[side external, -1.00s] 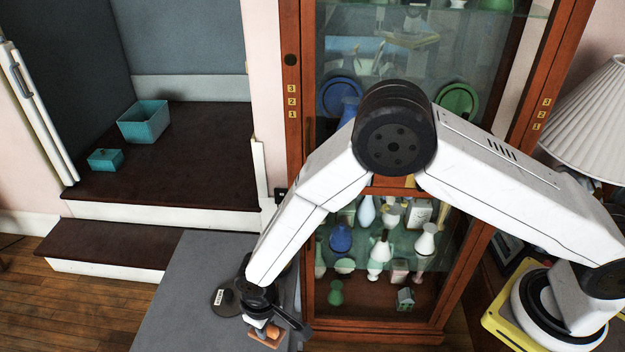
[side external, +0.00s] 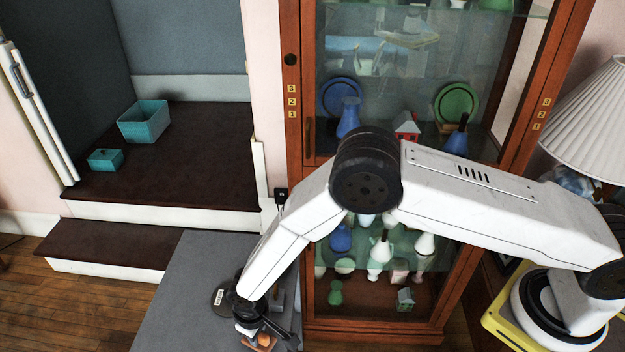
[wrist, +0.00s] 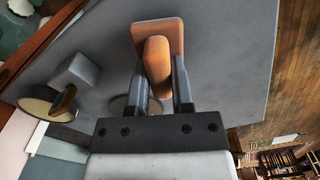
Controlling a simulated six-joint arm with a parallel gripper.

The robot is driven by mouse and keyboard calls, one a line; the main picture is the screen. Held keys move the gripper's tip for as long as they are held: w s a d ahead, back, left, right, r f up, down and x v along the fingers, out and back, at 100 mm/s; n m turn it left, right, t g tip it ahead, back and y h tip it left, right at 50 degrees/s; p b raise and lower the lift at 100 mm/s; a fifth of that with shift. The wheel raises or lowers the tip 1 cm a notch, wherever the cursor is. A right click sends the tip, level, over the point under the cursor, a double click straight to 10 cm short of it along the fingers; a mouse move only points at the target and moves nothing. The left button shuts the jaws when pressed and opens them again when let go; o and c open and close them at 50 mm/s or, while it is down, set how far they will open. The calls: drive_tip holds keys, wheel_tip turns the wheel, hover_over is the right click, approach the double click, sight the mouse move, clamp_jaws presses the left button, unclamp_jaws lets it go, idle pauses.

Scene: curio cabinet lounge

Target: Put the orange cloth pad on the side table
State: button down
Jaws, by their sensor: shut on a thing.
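The orange cloth pad (wrist: 171,29) is a flat rounded slab with a thick raised grip. My gripper (wrist: 161,92) is shut on that grip, one finger on each side. In the side view the pad (side external: 264,342) shows only as a small orange patch below my gripper (side external: 255,333), near the bottom edge. The grey table (side external: 187,290), which seems to be the side table, lies under them. In the wrist view its grey top (wrist: 225,60) is behind the pad. I cannot tell whether the pad touches it.
A grey block (wrist: 77,73) and a dark round object (side external: 222,298) with a white label stand on the table close to my gripper. A glass-fronted cabinet (side external: 296,220) full of vases stands right behind. Teal boxes (side external: 143,121) sit on the dark step. The table's left part is clear.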

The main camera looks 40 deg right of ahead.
drive_tip(key=shift+f, duration=0.3)
drive_tip(key=shift+f, duration=0.1)
drive_tip(key=c, duration=0.5)
unclamp_jaws()
wheel_tip(320, 180, up, 12)
idle(0.6)
idle(0.4)
